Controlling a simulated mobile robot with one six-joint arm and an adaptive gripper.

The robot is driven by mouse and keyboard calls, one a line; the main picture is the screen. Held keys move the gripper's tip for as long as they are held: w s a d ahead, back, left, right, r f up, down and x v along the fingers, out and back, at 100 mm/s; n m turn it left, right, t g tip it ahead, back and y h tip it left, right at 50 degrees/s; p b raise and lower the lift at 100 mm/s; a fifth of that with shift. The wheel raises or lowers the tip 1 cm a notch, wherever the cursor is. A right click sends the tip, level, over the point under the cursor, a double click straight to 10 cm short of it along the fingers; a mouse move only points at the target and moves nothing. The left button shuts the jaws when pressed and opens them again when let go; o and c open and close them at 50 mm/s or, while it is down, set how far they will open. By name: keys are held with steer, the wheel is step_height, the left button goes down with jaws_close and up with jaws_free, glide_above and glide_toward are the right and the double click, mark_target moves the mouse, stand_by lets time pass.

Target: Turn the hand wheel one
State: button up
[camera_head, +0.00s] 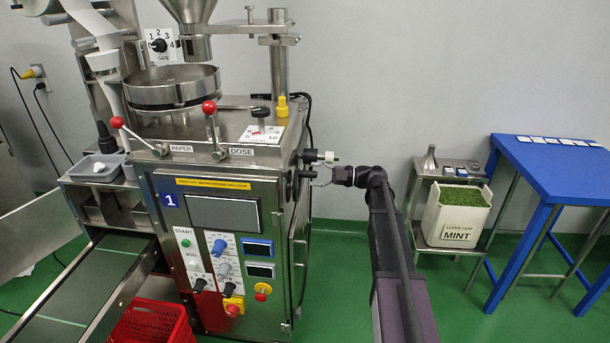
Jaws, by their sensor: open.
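The packing machine marked 1 (171,200) stands left of centre. On its right side a dark hand wheel (294,184) shows nearly edge-on, with a pale-tipped knob (327,157) sticking out to the right near it. My arm reaches up from the bottom, and my gripper (318,183) points left at the wheel, just below the knob. My gripper is open and small in view. The gap between its fingers and the wheel is too small to judge, so I cannot tell whether they touch.
The machine's front has a screen (222,214), buttons and dials. A red basket (157,325) stands in front, beside a conveyor (75,290). To the right are a metal stand with a mint leaf bin (445,219) and a blue table (556,172). Green floor between them is clear.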

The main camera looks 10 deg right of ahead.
steer(key=shift+x, duration=1.15)
